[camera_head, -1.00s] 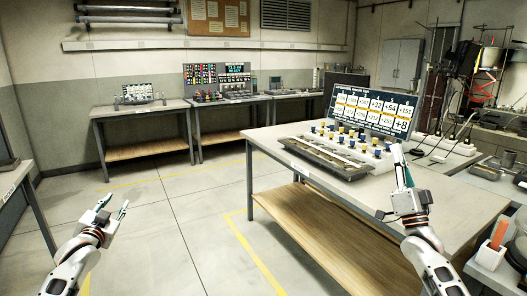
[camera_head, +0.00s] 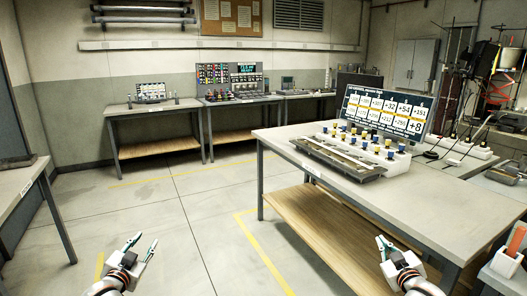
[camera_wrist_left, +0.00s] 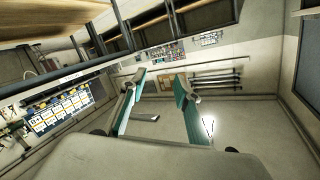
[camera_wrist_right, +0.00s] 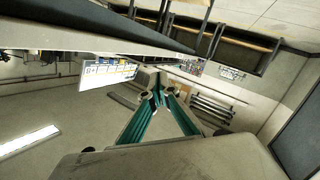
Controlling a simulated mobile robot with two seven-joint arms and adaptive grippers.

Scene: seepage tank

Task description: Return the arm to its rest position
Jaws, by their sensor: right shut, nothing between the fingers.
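My left gripper (camera_head: 143,246) is low at the bottom left of the head view, over bare floor. Its fingers stand apart and nothing is between them; in the left wrist view (camera_wrist_left: 158,90) the gap is also empty. My right gripper (camera_head: 383,242) is at the bottom right of the head view, in front of the near workbench (camera_head: 440,192) and beside its lower wooden shelf (camera_head: 310,225). In the right wrist view its fingertips (camera_wrist_right: 160,92) come together with nothing held.
The workbench carries a tank model (camera_head: 335,158) with several blue and yellow knobs and a number panel (camera_head: 385,112). Another table (camera_head: 12,190) is at the left. The floor between is free.

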